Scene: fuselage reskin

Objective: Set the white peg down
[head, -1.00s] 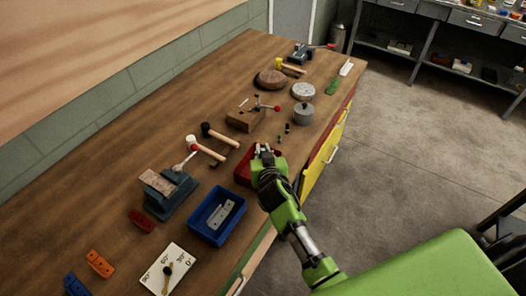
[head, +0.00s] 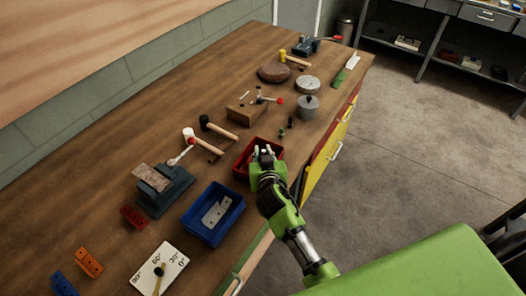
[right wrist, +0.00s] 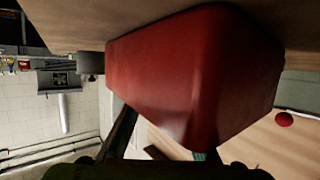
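My right gripper (head: 264,150) is at the red bin (head: 246,172) near the table's front edge, its fingertips over the bin in the head view. A small whitish spot shows at the fingertips; I cannot tell whether it is the white peg or part of the fingers. In the right wrist view the red bin (right wrist: 190,75) fills the middle and hides most of what is between the fingers. My left gripper is not in view.
A blue bin (head: 190,219) with a grey plate stands left of the red bin. Mallets (head: 220,128), a vise (head: 165,190) and a grey pot (head: 307,106) are around. Small dark and green pegs (head: 286,130) stand behind the red bin. An angle board (head: 148,264) lies at front left.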

